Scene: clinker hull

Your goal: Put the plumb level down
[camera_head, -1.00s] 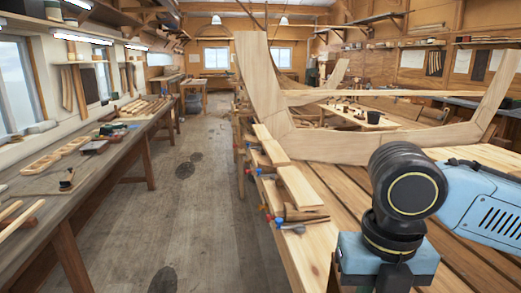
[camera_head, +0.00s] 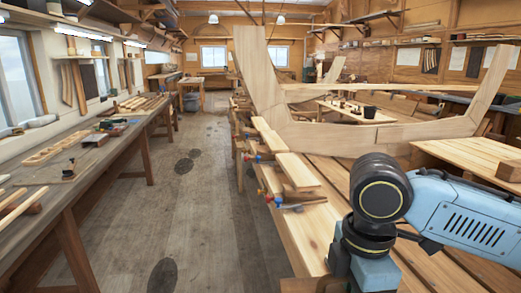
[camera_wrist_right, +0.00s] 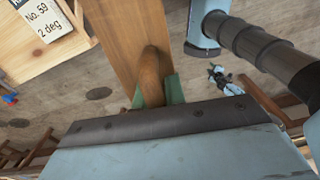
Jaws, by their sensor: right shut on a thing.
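In the right wrist view my right gripper (camera_wrist_right: 157,88) is shut on a rounded brown wooden handle. I take the handle and the long brown board (camera_wrist_right: 122,35) behind it for the plumb level; the board runs out of the top of the view. Only short green parts of the fingers show beside the handle. The floor shows on both sides of the board, so it looks held in the air. In the head view the right arm comes in at the lower right, but its gripper and the plumb level are out of frame.
A pale wooden piece labelled "No. 59 2 deg" (camera_wrist_right: 45,25) shows in the wrist view. In the head view a plank bench (camera_head: 312,235) lies beside my arm, with a wooden frame (camera_head: 350,138) on it. A long workbench (camera_head: 95,165) stands left. The aisle floor (camera_head: 200,215) is clear.

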